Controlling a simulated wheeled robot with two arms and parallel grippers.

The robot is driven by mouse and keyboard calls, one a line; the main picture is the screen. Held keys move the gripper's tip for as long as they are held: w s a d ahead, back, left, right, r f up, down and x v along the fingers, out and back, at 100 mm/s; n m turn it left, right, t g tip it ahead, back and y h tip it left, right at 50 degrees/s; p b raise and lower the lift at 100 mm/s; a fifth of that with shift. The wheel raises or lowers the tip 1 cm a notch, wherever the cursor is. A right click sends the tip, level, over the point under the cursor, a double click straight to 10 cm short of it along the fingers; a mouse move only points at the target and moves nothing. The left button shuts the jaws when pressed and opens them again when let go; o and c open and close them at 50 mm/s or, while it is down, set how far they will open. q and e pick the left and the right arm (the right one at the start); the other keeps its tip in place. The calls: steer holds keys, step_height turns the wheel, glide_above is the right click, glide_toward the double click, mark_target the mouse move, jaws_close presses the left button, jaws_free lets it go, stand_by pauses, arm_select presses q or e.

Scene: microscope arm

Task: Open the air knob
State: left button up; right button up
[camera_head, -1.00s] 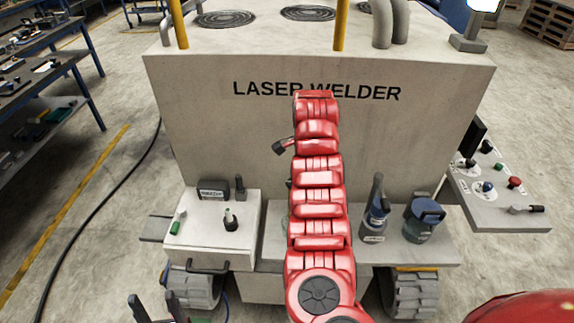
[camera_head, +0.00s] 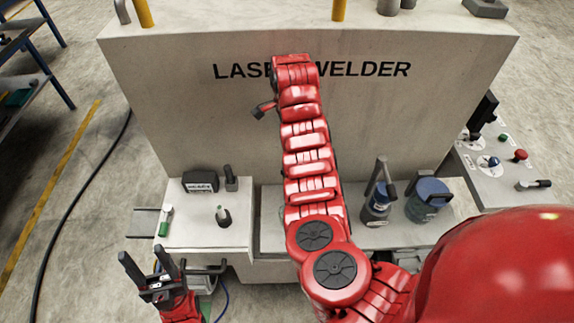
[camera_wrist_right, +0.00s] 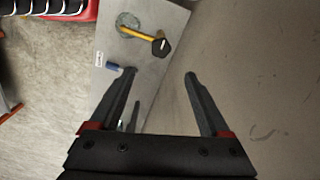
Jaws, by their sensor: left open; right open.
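In the right wrist view a dark knob (camera_wrist_right: 160,47) on a yellow stem sticks out from a round greenish base on a grey panel (camera_wrist_right: 150,75). I cannot tell for sure whether it is the air knob. My right gripper (camera_wrist_right: 161,75) is open and empty, its fingers apart below the dark knob. The right gripper is not clear in the head view. There my red right arm (camera_head: 305,160) stretches up in front of the laser welder (camera_head: 400,120), hiding part of its front. My left gripper (camera_head: 144,254) is open and empty at the lower left.
A white control box (camera_head: 190,240) with switches stands at the left, near my left gripper. Two blue-topped containers (camera_head: 430,200) (camera_head: 378,205) stand on the shelf right of my right arm. A panel with buttons (camera_head: 505,185) is at the right.

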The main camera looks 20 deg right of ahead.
step_height(320, 180, down, 8)
steer(key=b, duration=0.2)
steer(key=shift+b, duration=0.4)
step_height(320, 180, down, 4)
steer(key=shift+w+r+p, duration=0.15)
steer(key=shift+r+p, duration=0.05)
steer(key=shift+p, duration=0.95)
steer(key=shift+f, duration=0.7)
steer(key=shift+c, duration=0.2)
jaws_close()
